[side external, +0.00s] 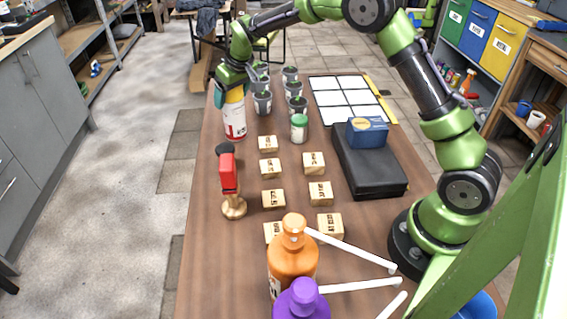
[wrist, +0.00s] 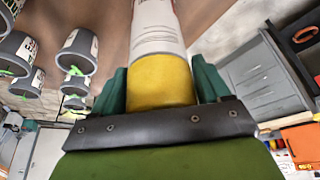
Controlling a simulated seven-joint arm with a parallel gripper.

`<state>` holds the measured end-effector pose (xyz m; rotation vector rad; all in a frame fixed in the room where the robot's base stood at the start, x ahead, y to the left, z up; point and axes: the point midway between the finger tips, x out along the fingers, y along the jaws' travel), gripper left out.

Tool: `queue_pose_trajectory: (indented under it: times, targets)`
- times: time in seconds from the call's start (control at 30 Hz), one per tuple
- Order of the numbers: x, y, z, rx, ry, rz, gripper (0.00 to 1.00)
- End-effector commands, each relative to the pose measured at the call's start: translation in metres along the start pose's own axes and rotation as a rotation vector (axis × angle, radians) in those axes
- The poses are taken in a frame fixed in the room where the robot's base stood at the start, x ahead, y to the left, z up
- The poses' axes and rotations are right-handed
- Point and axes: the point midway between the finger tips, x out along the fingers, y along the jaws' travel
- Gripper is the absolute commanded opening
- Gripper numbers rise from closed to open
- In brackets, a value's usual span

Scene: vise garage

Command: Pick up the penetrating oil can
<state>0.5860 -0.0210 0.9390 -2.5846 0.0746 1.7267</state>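A white can with a red-marked label and a yellow band near its top (side external: 235,120) is upright near the table's left edge; I take it as the penetrating oil can, though its label is too small to read. My gripper (side external: 233,88) is over its top. In the wrist view, the can's yellow band (wrist: 161,80) sits between the two green fingers of my gripper (wrist: 160,88), which appear to touch it on both sides. The gripper looks shut on the can. I cannot tell whether the can's base touches the table.
A red-headed tool (side external: 228,172) stands in front. Wooden blocks (side external: 273,198), a black case (side external: 370,165) and orange (side external: 292,262) and purple (side external: 302,302) bottles fill nearer areas.

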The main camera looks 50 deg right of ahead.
Motion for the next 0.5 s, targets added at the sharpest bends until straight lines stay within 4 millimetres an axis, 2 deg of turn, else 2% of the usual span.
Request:
queue_pose_trajectory:
  times: [0.03,0.07,0.4,0.43,0.5]
  targets:
    - [-0.0002,0.0,0.0,0.0,0.0,0.0,0.67]
    - [-0.0002,0.0,0.0,0.0,0.0,0.0,0.63]
    - [-0.0004,-0.0001,0.0,0.0,0.0,0.0,0.11]
    - [-0.0004,-0.0001,0.0,0.0,0.0,0.0,0.07]
    - [-0.0012,-0.0001,-0.0009,-0.001,0.003,0.0,0.07]
